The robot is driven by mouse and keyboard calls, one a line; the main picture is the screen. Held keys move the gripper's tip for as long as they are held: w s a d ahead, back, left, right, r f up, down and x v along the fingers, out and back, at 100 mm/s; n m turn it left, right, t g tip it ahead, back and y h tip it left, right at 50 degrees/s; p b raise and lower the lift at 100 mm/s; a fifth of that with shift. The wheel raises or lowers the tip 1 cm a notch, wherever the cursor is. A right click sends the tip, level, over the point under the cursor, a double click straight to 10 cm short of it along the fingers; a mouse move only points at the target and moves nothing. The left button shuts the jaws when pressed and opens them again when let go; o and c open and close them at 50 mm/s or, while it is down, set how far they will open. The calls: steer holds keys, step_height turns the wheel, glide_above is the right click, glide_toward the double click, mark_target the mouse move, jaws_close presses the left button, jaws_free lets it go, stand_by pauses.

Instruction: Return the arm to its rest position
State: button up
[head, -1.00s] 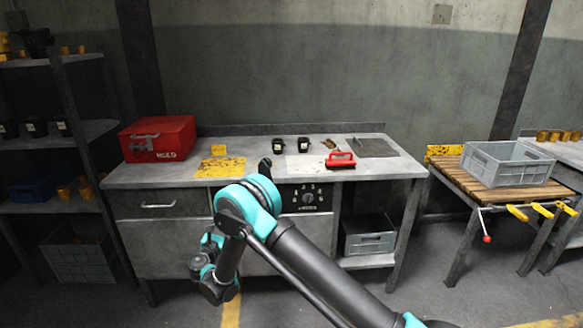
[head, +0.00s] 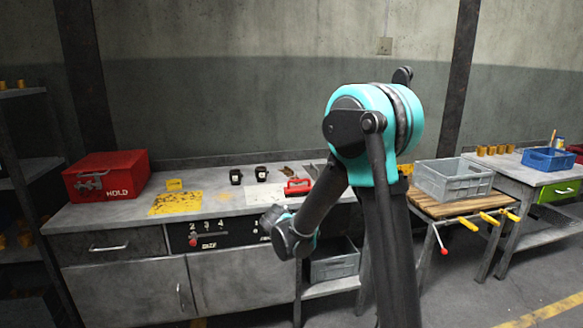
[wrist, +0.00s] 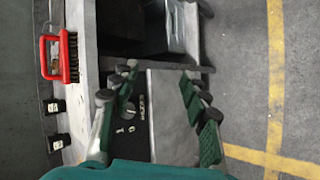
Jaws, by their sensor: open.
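My arm (head: 372,130) stands folded in front of the bench in the head view, with its teal elbow raised high and the forearm sloping down to the left. The wrist end (head: 290,236) hangs before the bench front, and my gripper's fingers cannot be made out there. In the wrist view my gripper (wrist: 160,74) is open, its two green fingers spread apart with nothing between them. The bench's control panel and lower front show between and beyond the fingers.
The metal bench (head: 120,218) carries a red box (head: 108,178), two black items, a yellow plate (head: 176,202) and a red-handled brush (head: 298,187), also in the wrist view (wrist: 66,55). A grey crate (head: 458,181) stands on a slatted table at right. Open floor lies front right.

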steer(key=s+d+m+g+y, duration=0.1)
steer(key=s+d+m+g, duration=0.2)
steer(key=s+d+m, duration=0.8)
steer(key=s+d+f+m+y, duration=0.1)
steer(key=s+d+m, duration=0.1)
steer(key=s, duration=0.7)
steer(key=s+d+f+m+g+y, duration=0.1)
steer(key=s+d+f+m+y, duration=0.1)
steer(key=s, duration=0.8)
steer(key=shift+d+f+g, duration=0.2)
steer(key=shift+f+g, duration=0.1)
steer(key=shift+w, duration=0.1)
steer(key=shift+c, duration=0.2)
stand_by(1.2)
